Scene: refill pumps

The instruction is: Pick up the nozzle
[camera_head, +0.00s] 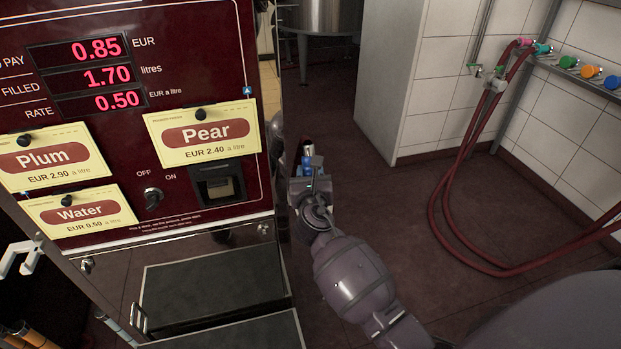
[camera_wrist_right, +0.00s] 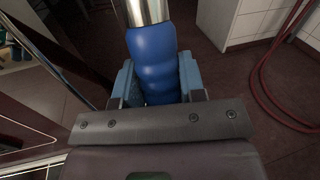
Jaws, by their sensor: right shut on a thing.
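The nozzle (camera_wrist_right: 152,57) has a blue ribbed grip and a silver metal part above it. In the right wrist view my right gripper (camera_wrist_right: 157,82) is shut on the blue grip, with a light blue finger on each side. In the head view my right gripper (camera_head: 308,172) is beside the right edge of the pump, and only a small blue bit of the nozzle (camera_head: 307,161) shows there. The nozzle's far end is hidden in the head view.
The maroon pump (camera_head: 200,60) fills the left, with Plum, Pear and Water cards, red displays and a switch (camera_head: 152,198). A dark tray (camera_head: 210,282) sticks out below. A red hose (camera_head: 440,190) hangs at the right wall. The floor between is clear.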

